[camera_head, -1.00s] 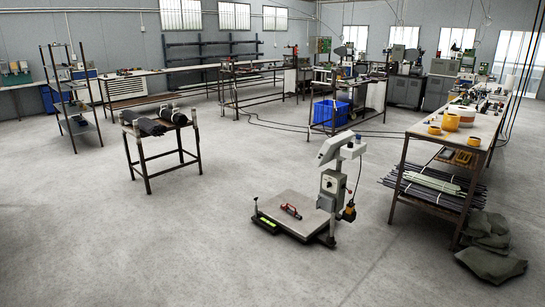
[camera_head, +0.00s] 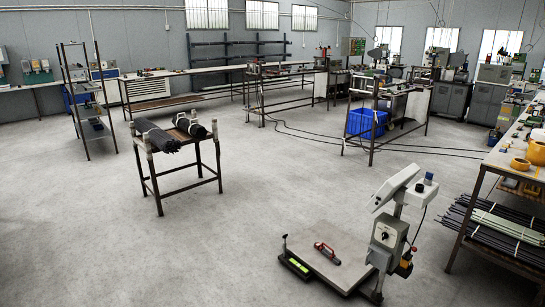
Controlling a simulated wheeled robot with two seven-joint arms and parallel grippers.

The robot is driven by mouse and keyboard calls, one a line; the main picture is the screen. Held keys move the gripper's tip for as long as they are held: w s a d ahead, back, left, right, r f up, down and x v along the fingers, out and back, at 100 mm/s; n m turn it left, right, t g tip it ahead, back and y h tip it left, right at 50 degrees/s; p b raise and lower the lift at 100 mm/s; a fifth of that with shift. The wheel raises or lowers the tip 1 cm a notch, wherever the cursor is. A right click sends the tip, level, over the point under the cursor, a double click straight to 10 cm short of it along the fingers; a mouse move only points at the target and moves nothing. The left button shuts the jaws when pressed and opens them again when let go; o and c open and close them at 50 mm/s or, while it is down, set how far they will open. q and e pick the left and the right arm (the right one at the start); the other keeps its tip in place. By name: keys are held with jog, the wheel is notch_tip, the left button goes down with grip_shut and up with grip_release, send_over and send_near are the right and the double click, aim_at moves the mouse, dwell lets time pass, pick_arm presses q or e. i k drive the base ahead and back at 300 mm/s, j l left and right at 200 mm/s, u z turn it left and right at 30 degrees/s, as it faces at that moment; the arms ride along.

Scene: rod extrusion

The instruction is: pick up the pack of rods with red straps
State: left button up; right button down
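I cannot make out red straps on either pack at this distance. Neither of my grippers shows in the head view.
A floor scale (camera_head: 330,251) with a red-handled tool (camera_head: 327,253) on its plate stands at the lower right. A workbench (camera_head: 505,158) with rods on its lower shelf is at the right edge. A shelf rack (camera_head: 88,105) stands far left. The floor before the stand is clear.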

aim_at(320, 246)
jog(key=i+z, duration=0.1)
jog(key=i, duration=0.45)
jog(key=i+j+z, duration=0.1)
jog(key=i, duration=0.4)
jog(key=i+j+z, duration=0.1)
jog(key=i, duration=0.45)
jog(key=i+j+z, duration=0.3)
jog(key=i+z, duration=0.15)
jog(key=i, duration=0.15)
jog(key=i+j+z, duration=0.95)
jog(key=j, duration=0.2)
